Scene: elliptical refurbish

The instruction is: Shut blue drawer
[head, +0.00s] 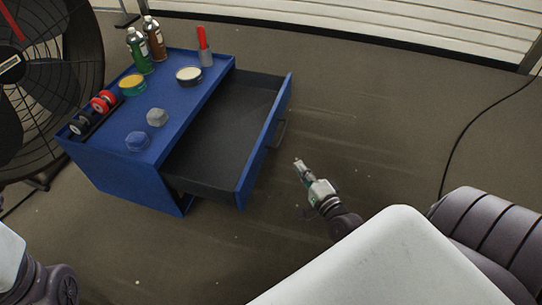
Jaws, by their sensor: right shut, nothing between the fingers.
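A blue cabinet (111,181) stands at the left of the head view. Its blue drawer (265,137) is pulled far out to the right, and its grey inside looks empty. A dark handle (280,134) sits on the drawer's outer front. My right gripper (297,162) is shut and empty, a little to the right of the drawer front and apart from it, below the handle in the picture. My left gripper is not in view; only part of my left arm shows at the lower left corner.
A large black fan (45,90) is behind at left. A cable (462,136) lies at right. Floor around my right gripper is clear.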

